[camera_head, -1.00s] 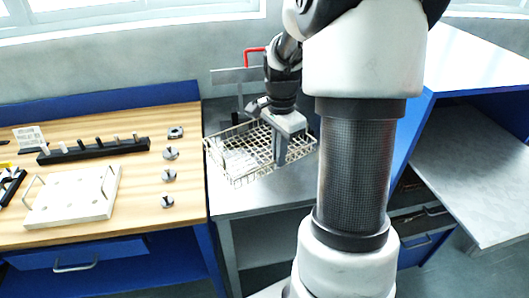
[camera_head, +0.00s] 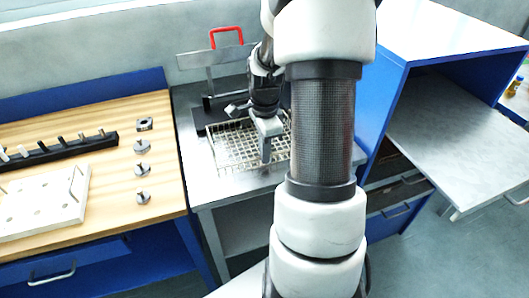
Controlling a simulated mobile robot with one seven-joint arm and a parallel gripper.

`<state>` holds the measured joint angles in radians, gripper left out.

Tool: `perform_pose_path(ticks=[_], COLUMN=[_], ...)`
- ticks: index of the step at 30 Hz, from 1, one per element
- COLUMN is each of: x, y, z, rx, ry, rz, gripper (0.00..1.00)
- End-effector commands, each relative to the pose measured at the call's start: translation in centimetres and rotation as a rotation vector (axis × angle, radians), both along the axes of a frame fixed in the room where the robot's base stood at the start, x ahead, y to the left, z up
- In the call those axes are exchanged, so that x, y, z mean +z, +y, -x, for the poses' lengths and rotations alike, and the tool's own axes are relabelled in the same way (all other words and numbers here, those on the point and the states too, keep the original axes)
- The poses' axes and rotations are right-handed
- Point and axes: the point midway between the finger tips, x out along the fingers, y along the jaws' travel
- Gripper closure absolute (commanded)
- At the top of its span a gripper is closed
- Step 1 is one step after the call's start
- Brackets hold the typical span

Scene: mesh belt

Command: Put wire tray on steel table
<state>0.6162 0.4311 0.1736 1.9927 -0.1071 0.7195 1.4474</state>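The wire tray (camera_head: 228,152) is a shallow pale mesh basket. It is over the steel table (camera_head: 204,188) and looks level, low on or just above the top; I cannot tell if it touches. Its right end is hidden behind my arm. My gripper (camera_head: 266,156) points down at the tray's right part, with its fingers at the mesh. I see the fingers edge-on, so whether they are shut on the tray is unclear.
A dark-based device with a grey plate and red handle (camera_head: 227,31) stands at the table's back, close behind the tray. A wooden bench (camera_head: 110,205) with a white board (camera_head: 45,205) and several metal parts is left. A blue cabinet (camera_head: 385,105) stands right.

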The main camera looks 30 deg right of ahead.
Motion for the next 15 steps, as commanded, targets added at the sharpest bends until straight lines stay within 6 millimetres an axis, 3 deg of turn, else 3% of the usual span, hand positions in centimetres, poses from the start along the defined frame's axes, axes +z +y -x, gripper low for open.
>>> perform_pose_path(ticks=[9, 12, 15], x=[-0.32, -0.20, -0.20], y=[-0.05, -0.04, -0.04], z=[-0.07, -0.02, -0.02], rx=[0.001, 0.001, 0.001], ry=[-0.003, -0.001, -0.001], rz=[0.002, 0.001, 0.001], gripper=[1.00, 0.81, 0.78])
